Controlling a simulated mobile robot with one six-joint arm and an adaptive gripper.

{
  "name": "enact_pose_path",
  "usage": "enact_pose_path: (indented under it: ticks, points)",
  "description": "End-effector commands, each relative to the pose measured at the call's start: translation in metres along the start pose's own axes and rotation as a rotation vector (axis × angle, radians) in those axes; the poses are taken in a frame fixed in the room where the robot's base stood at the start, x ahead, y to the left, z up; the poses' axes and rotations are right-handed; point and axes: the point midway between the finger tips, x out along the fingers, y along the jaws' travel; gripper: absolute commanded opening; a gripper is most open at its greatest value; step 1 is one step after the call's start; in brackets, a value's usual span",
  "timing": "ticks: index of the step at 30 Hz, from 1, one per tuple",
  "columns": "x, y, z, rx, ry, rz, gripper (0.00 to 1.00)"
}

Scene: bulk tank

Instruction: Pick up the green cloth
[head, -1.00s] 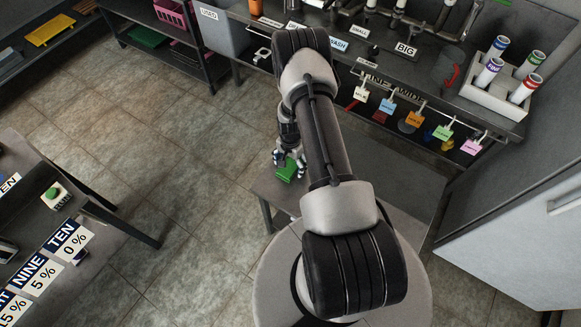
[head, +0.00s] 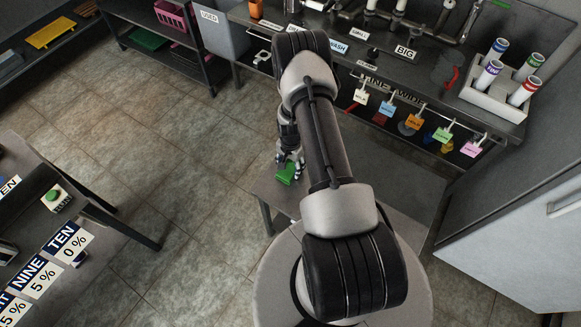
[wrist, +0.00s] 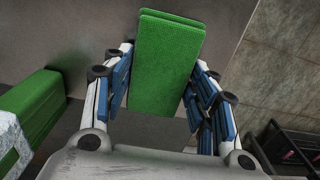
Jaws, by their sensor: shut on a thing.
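The green cloth (head: 287,173) is a folded, flat, bright green pad at the left end of a low grey bench. In the wrist view the cloth (wrist: 163,80) stands out between the fingers, with its layered far edge at the top. My gripper (head: 290,160) is shut on the cloth, with blue-padded fingers along both of its long sides. In the wrist view my gripper (wrist: 162,65) holds it roughly centred. I cannot tell whether the cloth still touches the bench.
A second green object with a whitish part (wrist: 32,115) lies left of my gripper in the wrist view. The grey bench (head: 262,187) is under the arm. A sink counter (head: 450,75) with hanging coloured tags is behind. Open tiled floor (head: 180,150) lies to the left.

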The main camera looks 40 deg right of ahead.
Motion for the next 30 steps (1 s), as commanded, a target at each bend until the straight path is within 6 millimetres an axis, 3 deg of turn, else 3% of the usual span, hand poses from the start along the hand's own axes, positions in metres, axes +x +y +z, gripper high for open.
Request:
enact_pose_path:
  ticks: [5, 11, 24, 30]
  points:
    - [-0.006, 0.0, 0.0, 0.0, 0.001, -0.001, 0.29]
    - [-0.032, -0.001, -0.001, 0.0, 0.002, -0.002, 0.29]
    - [-0.148, -0.001, -0.001, 0.0, 0.003, -0.002, 0.29]
    - [-0.183, 0.0, 0.0, 0.0, 0.001, -0.001, 0.29]
